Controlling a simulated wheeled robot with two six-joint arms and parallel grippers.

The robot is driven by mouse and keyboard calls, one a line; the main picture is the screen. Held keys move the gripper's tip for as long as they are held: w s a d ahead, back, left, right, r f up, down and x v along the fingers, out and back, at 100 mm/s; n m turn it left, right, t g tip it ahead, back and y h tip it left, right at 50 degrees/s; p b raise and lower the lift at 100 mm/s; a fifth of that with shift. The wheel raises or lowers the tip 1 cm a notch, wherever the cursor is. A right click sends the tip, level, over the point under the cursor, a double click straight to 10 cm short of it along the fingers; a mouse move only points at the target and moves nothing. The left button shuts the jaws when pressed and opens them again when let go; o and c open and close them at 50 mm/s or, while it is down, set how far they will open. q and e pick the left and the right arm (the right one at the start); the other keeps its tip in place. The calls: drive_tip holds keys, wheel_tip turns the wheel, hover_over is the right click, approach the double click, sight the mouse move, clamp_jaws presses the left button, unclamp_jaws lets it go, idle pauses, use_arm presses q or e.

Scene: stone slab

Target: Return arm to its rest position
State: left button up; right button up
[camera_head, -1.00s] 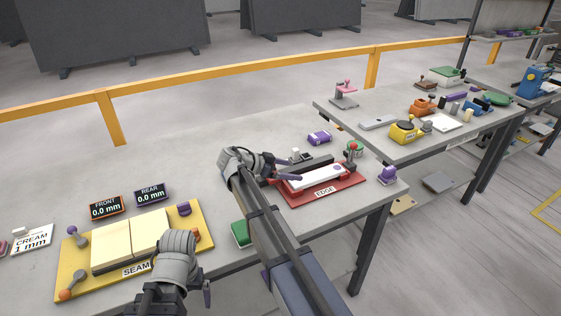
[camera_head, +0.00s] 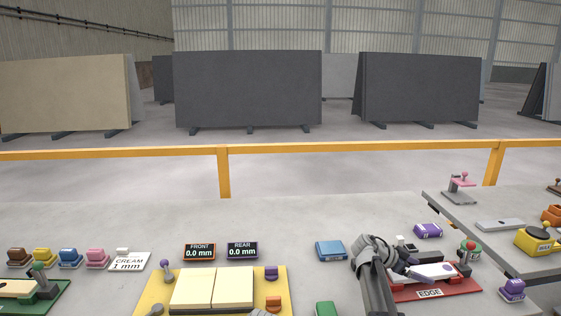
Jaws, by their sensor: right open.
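My right arm (camera_head: 378,283) rises from the bottom edge at right of centre and bends at a grey joint. Its gripper (camera_head: 424,272) points right, over the left part of the red EDGE fixture (camera_head: 432,293). It is open and appears empty; the gap between the fingers is small in the picture. A white strip (camera_head: 440,270) lies on that fixture, partly hidden by the gripper. Whether the fingers touch the strip I cannot tell. My left gripper is not in view.
A yellow SEAM board (camera_head: 158,290) with two cream slabs (camera_head: 213,288) lies at the front centre. FRONT (camera_head: 199,251) and REAR (camera_head: 242,251) displays read 0.0 mm. A blue block (camera_head: 331,250) stands left of my arm. A higher table (camera_head: 490,245) stands at right.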

idle(0.3)
drive_tip(key=shift+a+r+p, duration=0.35)
drive_tip(key=shift+r+p, duration=0.1)
drive_tip(key=shift+p, duration=0.05)
drive_tip(key=p+v, duration=0.5)
drive_tip(key=v, duration=0.6)
drive_tip(key=shift+s+f, duration=0.1)
drive_tip(key=shift+s, duration=0.05)
drive_tip(key=b+x, duration=0.6)
drive_tip(key=x, duration=0.6)
drive_tip(key=shift+a+f, duration=0.1)
drive_tip(key=shift+f, duration=0.1)
wheel_tip(320, 180, up, 11)
drive_tip(key=p, duration=1.1)
drive_tip(key=s+a+n+t+y, duration=0.1)
drive_tip(key=a+n+t, duration=0.2)
drive_tip(key=a, duration=0.8)
drive_tip(key=s+a+f+n+t+y+b, duration=0.1)
drive_tip(key=s+a+n+t, duration=0.1)
drive_tip(key=a, duration=1)
drive_tip(key=shift+n+t, duration=0.7)
drive_tip(key=shift+f, duration=0.15)
